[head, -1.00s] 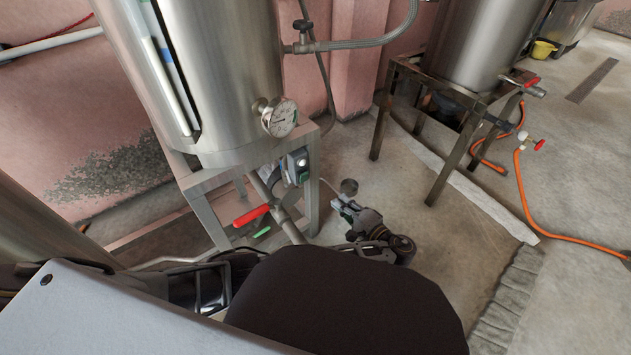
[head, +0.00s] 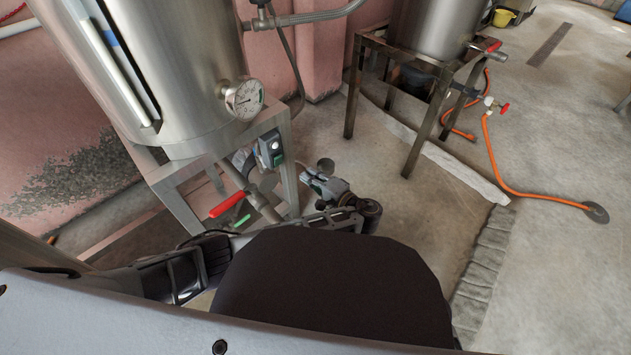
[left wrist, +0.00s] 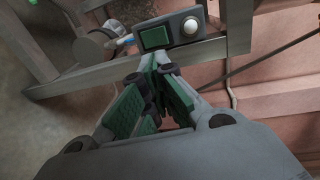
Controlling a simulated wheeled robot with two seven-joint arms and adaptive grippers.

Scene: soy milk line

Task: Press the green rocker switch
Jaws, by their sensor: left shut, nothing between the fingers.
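The green rocker switch (left wrist: 155,38) sits in a dark grey box with a round white button (left wrist: 190,26) beside it. In the head view the switch box (head: 270,147) is fixed to the metal stand under the steel tank, and the green switch shows small on it. My left gripper (head: 312,178) is just right of and below the box, apart from it. In the left wrist view my left gripper (left wrist: 158,76) has its green-padded fingers shut and empty, their tips just below the switch in the picture, with a small gap. My right gripper is not in view.
A red-handled valve (head: 232,204) and pipe are below the box. The steel tank (head: 170,70) with a gauge (head: 244,99) stands above on its metal stand (head: 290,180). A second tank stand (head: 420,75) is at right, with an orange hose (head: 520,194). Floor between them is clear.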

